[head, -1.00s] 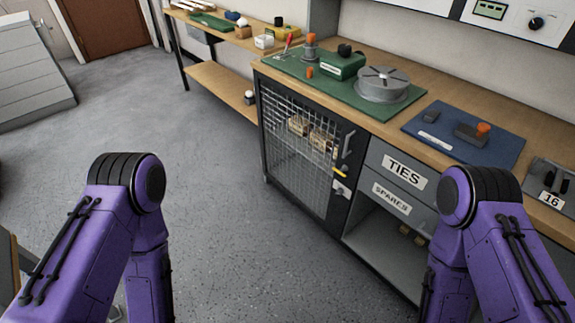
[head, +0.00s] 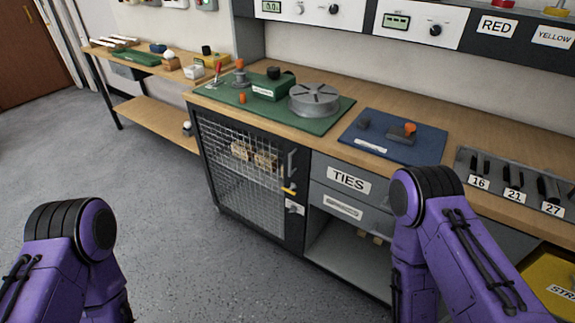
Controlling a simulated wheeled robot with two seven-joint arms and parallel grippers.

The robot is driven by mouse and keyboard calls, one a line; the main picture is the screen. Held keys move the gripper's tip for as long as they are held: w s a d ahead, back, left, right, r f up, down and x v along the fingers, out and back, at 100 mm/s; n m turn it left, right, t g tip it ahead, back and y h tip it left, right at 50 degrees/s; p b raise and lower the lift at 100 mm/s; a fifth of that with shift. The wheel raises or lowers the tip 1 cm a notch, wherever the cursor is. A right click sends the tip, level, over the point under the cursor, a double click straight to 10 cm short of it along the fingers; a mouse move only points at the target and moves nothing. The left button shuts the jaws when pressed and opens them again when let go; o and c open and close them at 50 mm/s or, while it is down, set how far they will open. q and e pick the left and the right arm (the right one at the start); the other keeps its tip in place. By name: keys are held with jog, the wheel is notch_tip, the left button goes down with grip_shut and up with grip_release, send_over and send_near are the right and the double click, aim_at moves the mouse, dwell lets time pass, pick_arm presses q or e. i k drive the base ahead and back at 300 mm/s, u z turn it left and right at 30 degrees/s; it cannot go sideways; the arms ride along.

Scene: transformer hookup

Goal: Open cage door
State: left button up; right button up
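The cage door (head: 240,178) is a wire mesh panel in a dark frame at the left end of the workbench. It looks shut. A grey upright handle (head: 291,163) is on its right side, with a yellow latch piece (head: 289,190) and a pale plate (head: 294,207) below it. Tan blocks (head: 254,156) show behind the mesh. My purple arms are in the lower left and lower right, both well apart from the door. Neither gripper is in view.
Right of the cage are the TIES drawer (head: 347,180), another labelled drawer and an open shelf. The bench top carries a green mat (head: 325,120), a blue mat (head: 425,150) and a grey tool rack (head: 515,178). Grey floor (head: 170,230) in front of the cage is clear.

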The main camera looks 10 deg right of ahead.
aim_at(297, 157)
jog(key=z, duration=0.5)
jog(key=i, duration=0.55)
jog(key=z, duration=0.25)
